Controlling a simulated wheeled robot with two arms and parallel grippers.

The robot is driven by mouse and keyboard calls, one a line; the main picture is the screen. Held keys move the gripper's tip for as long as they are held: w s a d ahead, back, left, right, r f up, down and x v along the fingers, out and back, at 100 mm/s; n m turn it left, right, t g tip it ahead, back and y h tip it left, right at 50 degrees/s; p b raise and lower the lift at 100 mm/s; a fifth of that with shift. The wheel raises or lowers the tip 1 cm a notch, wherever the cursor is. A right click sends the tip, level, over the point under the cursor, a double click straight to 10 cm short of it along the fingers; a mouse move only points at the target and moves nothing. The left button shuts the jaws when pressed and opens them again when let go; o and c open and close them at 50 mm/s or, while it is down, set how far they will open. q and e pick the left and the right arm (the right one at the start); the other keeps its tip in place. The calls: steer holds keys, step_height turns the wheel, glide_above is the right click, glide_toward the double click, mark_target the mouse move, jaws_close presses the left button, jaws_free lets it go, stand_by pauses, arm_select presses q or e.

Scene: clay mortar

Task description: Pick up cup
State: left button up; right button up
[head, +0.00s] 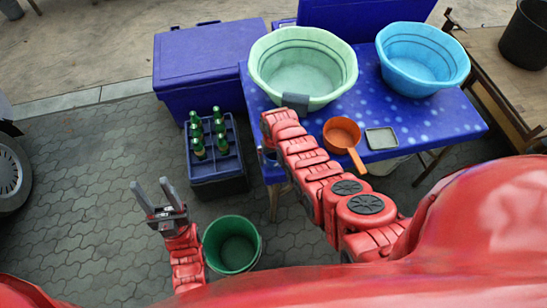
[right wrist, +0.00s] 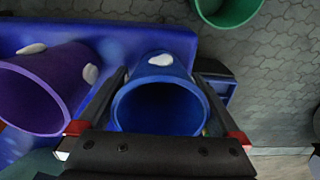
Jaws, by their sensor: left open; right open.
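In the right wrist view, a blue cup (right wrist: 158,75) with white patches stands at the edge of a blue table (right wrist: 70,12), its dark opening facing the camera. My right gripper (right wrist: 160,92) is open, with one finger on each side of this cup; I cannot tell whether they touch it. A purple cup (right wrist: 45,85) with white patches is just left of the fingers. In the head view, my right arm hides both cups at the table's left edge. My left gripper (head: 158,193) is open and empty above the pavement, left of a green bucket.
The blue table (head: 440,118) holds a pale green basin (head: 303,62), a blue basin (head: 422,58), an orange pan (head: 341,134) and a small grey tray (head: 381,139). A bottle crate (head: 218,172) and the green bucket (head: 232,243) stand on the pavement. Free ground lies at left.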

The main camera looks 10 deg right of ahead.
steer(key=c, duration=1.1)
steer(key=shift+r, duration=0.3)
